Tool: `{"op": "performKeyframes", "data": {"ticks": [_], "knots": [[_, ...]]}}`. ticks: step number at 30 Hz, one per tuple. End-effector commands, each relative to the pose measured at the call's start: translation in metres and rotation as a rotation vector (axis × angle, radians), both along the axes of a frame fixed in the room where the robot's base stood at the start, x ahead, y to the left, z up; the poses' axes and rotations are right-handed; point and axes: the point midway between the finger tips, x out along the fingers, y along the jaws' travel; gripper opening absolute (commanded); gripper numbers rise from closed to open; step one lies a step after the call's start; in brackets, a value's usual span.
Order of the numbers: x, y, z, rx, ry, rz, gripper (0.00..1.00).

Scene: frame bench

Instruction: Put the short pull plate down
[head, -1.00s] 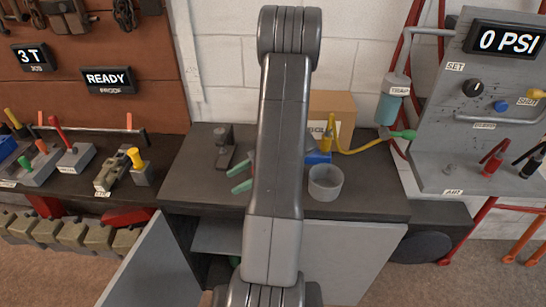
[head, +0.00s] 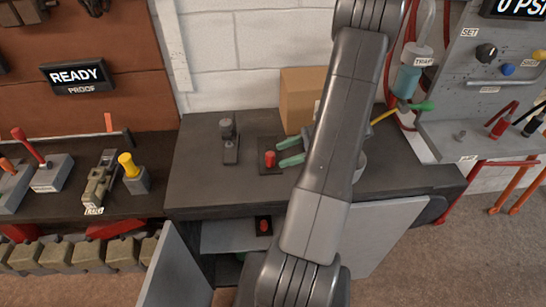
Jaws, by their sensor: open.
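A small dark plate with an upright red knob (head: 270,160) lies flat on the dark bench top, and I take it for the short pull plate. My gripper (head: 281,154), with two green fingers, is open just to its right, the fingertips pointing at the knob. The fingers seem clear of the knob, though a slight touch cannot be ruled out. A second dark plate with a red knob (head: 263,226) shows in the open cabinet below. My arm hides part of the bench and the gripper's body.
A dark upright fixture (head: 230,142) stands left of the plate. A cardboard box (head: 301,98) stands behind, and a grey cup (head: 359,166) is partly hidden by my arm. The bench's left front (head: 205,185) is clear. An open cabinet door (head: 175,272) juts out below.

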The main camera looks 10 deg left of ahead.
Motion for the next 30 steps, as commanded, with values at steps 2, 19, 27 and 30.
{"op": "performKeyframes", "data": {"ticks": [2,19,27,30], "knots": [[-0.002,0.005,-0.001,0.001,0.002,0.001,0.52],[-0.013,0.065,-0.026,0.001,0.001,0.003,0.52],[-0.014,0.067,-0.029,0.000,0.000,0.000,0.46],[-0.014,0.067,-0.029,0.000,0.000,0.000,0.27]]}}
